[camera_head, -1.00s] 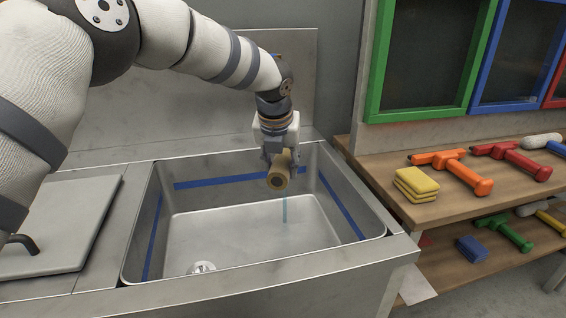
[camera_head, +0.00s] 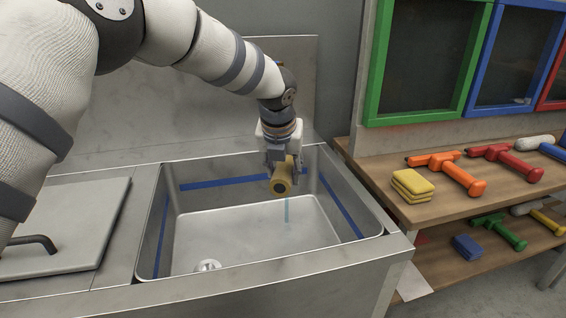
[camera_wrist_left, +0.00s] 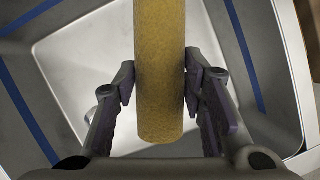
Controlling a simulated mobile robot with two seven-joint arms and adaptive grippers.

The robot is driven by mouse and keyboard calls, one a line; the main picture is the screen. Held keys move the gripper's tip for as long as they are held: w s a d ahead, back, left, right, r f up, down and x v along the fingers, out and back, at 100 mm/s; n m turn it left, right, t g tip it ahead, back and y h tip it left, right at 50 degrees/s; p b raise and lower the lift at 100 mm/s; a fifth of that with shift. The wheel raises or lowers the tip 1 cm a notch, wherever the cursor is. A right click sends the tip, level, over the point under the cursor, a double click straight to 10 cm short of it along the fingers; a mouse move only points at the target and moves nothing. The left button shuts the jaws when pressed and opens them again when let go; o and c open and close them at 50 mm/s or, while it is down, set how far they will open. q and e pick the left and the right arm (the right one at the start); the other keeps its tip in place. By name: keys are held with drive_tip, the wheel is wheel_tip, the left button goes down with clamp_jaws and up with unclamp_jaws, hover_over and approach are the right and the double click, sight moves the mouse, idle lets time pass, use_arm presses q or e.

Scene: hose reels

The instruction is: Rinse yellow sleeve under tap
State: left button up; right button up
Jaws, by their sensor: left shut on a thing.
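The yellow sleeve (camera_head: 282,178) is a dull yellow roller sleeve with an open end facing the head camera. My left gripper (camera_head: 278,165) is shut on it and holds it over the right part of the metal sink (camera_head: 250,225). The left wrist view shows the sleeve (camera_wrist_left: 160,75) clamped between both fingers (camera_wrist_left: 160,85), with the basin below. A thin bluish streak of water (camera_head: 287,210) shows under the sleeve. The tap itself is hidden behind my arm and gripper. My right gripper is not in view.
The sink walls carry a blue line, and a drain (camera_head: 208,265) lies at the front left. A lid with a dark handle (camera_head: 60,230) covers the left side. To the right, a wooden shelf (camera_head: 480,195) holds yellow sponges (camera_head: 412,185) and an orange tool (camera_head: 452,170).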

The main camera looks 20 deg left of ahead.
use_arm(q)
drive_tip(key=s+d+r, duration=0.2)
drive_tip(key=s+d, duration=0.2)
drive_tip(key=s, duration=0.1)
drive_tip(key=shift+s+p, duration=0.4)
drive_tip(key=shift+p, duration=0.05)
idle(1.1)
